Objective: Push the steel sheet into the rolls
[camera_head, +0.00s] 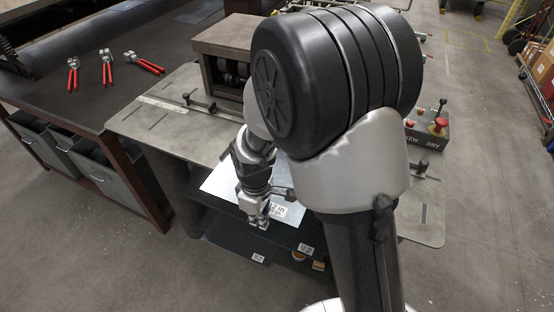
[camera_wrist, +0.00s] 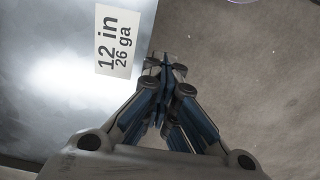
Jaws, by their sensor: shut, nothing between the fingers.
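The steel sheet (camera_head: 222,184) is a flat, bright panel lying at the front of the forming station, partly hidden behind my arm. It fills the left of the wrist view (camera_wrist: 45,75), with a white label (camera_wrist: 112,40) reading "12 in 26 ga" near its edge. My gripper (camera_head: 258,222) points down at the near edge of the sheet. In the wrist view its fingertips (camera_wrist: 165,66) are together and empty, right by the sheet's edge beside the label; I cannot tell whether they touch it. The rolls (camera_head: 232,72) show only in part inside a brown-topped housing; my arm hides the rest.
A grey table (camera_head: 165,122) with slots and clamps surrounds the housing. Dark shelves (camera_head: 236,240) with labels sit below it. A control box (camera_head: 430,130) with a red button stands at right. A dark bench (camera_head: 85,95) at left holds red-handled tools (camera_head: 107,68). Floor in front is open.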

